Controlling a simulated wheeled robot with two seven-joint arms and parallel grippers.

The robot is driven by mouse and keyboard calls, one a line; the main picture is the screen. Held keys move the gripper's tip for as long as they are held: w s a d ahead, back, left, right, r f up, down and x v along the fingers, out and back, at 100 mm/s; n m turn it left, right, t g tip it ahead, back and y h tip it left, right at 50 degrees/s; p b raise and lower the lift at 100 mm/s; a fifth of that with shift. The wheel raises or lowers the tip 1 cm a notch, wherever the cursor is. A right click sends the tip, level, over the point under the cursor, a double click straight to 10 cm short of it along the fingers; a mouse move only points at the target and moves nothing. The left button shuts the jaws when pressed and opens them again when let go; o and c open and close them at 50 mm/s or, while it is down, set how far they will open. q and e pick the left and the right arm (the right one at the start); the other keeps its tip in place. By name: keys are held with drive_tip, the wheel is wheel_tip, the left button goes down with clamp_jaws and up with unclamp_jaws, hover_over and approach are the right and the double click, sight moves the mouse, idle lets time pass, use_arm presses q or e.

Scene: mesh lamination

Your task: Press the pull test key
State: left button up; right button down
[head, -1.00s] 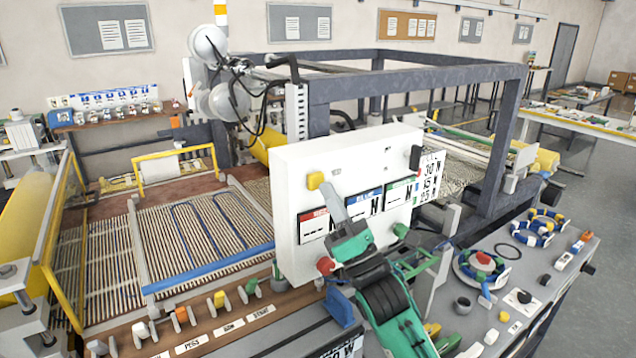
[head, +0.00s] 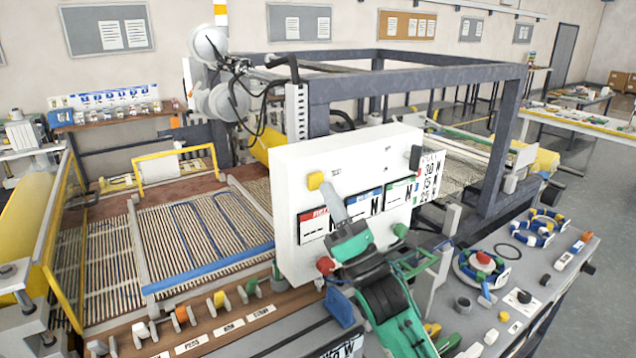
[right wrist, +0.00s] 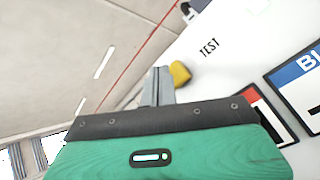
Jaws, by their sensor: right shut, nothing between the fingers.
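The pull test key is a yellow knob (head: 315,181) at the upper left of the white panel (head: 290,165). In the right wrist view the yellow key (right wrist: 180,73) sits left of the printed word TEST. My right gripper (head: 325,189) is shut and empty, its narrow grey fingertips right at the key in the head view. In the right wrist view the fingertips (right wrist: 158,74) are just left of the key and overlap its edge; I cannot tell whether they touch it. My left gripper is not in view.
The panel also carries red, blue and green labelled displays (head: 369,205), a red knob (head: 325,265), a green knob (head: 400,230) and a black knob (head: 415,158). A grey bench (head: 540,280) with rings and small parts stands at right. A ribbed mesh bed (head: 205,230) lies at left.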

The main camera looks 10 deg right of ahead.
drive_tip(key=shift+w, duration=0.15)
drive_tip(key=shift+w+a, duration=0.15)
drive_tip(key=shift+w, duration=0.1)
drive_tip(key=shift+w+a+b, duration=0.15)
drive_tip(key=shift+w+b, duration=0.15)
drive_tip(key=shift+w, duration=0.2)
idle(0.7)
idle(0.3)
drive_tip(key=shift+s+d, duration=0.3)
drive_tip(key=shift+s, duration=0.6)
drive_tip(key=s, duration=0.1)
drive_tip(key=s+d, duration=0.1)
drive_tip(key=s, duration=0.2)
drive_tip(key=shift+s+d, duration=0.35)
